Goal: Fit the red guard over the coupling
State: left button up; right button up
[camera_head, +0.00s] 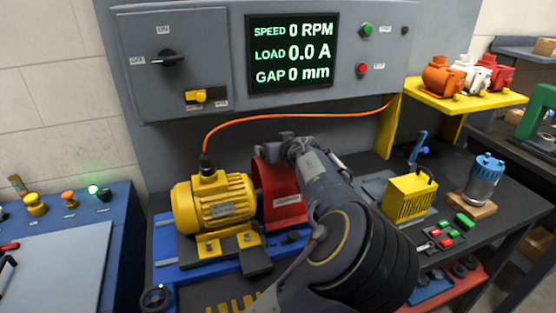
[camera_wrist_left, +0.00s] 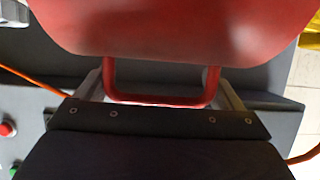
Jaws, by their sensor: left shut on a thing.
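The red guard (camera_head: 280,205) stands upright against the right end of the yellow motor (camera_head: 213,203), over the blue base. Its curved red body (camera_wrist_left: 175,30) fills the top of the left wrist view, with its red handle (camera_wrist_left: 150,101) below. My left gripper (camera_head: 281,141) is at the top of the guard, and the left wrist view shows its fingers (camera_wrist_left: 160,92) shut on the handle. The coupling is hidden by the guard and my arm, so I cannot tell how the guard sits on it. My right gripper is out of view.
An orange cable (camera_head: 290,117) runs from the motor across the grey panel. Its screen (camera_head: 291,52) reads 0 RPM, 0.0 A and 0 mm. A yellow cage (camera_head: 409,198) and a blue-topped motor (camera_head: 484,180) stand at right. A yellow shelf (camera_head: 440,97) holds small motors.

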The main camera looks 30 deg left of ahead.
pick_arm(q)
jog(key=shift+f, duration=2.1)
jog(key=o, duration=1.8)
jog(key=shift+s+f, duration=0.1)
jog(key=b+v, duration=0.2)
jog(key=v, duration=1)
